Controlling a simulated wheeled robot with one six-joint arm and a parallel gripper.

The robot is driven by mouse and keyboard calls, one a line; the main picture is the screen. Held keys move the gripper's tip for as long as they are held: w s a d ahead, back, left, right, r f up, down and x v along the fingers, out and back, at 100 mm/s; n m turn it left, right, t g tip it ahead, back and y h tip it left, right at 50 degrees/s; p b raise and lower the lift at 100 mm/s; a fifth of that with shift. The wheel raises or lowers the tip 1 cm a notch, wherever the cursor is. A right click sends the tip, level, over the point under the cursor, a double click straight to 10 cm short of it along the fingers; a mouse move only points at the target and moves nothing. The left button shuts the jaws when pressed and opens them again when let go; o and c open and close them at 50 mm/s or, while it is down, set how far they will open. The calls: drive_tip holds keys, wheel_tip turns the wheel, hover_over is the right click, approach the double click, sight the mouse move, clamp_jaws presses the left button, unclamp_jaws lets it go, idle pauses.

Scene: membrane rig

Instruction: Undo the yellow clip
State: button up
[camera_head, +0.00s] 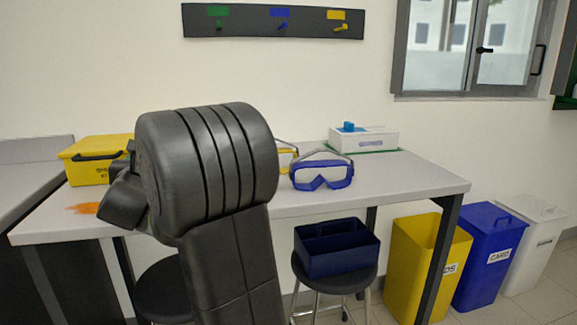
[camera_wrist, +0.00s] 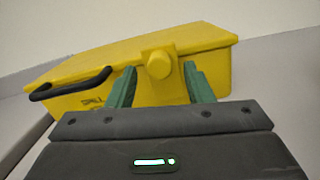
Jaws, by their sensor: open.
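The yellow box (camera_head: 85,170) with a black handle stands at the left of the table, partly behind my arm in the head view. The box (camera_wrist: 210,75) fills the upper middle of the wrist view, with its lid down. The yellow clip (camera_wrist: 159,64), a flat tab with a round knob, sits on the box's front at the lid edge. My gripper (camera_wrist: 160,84) is open, its green fingers apart on the left and right of the knob. I cannot tell whether either finger touches it. In the head view my arm hides the clip and the fingers.
The black handle (camera_wrist: 70,86) juts from the box left of my fingers. An orange patch (camera_head: 84,208) lies on the table (camera_head: 400,181) before the box. Blue goggles (camera_head: 322,175) and a white box (camera_head: 363,139) are to the right. A stool with a blue caddy (camera_head: 337,250) stands in front.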

drive_tip(key=shift+f, duration=0.2)
drive_tip(key=shift+s+f+t+b, duration=0.2)
drive_tip(key=shift+t+b, duration=0.1)
drive_tip(key=shift+b, duration=0.8)
drive_tip(key=v, duration=0.4)
drive_tip(key=p+v, duration=0.1)
drive_tip(key=v, duration=0.4)
drive_tip(key=p+v, duration=0.1)
drive_tip(key=v, duration=0.3)
drive_tip(key=shift+s+d+r, duration=0.1)
drive_tip(key=shift+s+r, duration=0.15)
drive_tip(key=shift+r, duration=0.1)
drive_tip(key=x, duration=1.4)
drive_tip(key=shift+r, duration=0.1)
drive_tip(key=shift+r+p, duration=0.25)
drive_tip(key=shift+p, duration=0.45)
drive_tip(key=shift+w+g+p, duration=0.1)
drive_tip(key=shift+g+p, duration=0.4)
drive_tip(key=shift+p, duration=0.4)
drive_tip(key=shift+w+r+g+p, duration=0.15)
drive_tip(key=shift+g+p, duration=0.15)
drive_tip(key=shift+p, duration=0.95)
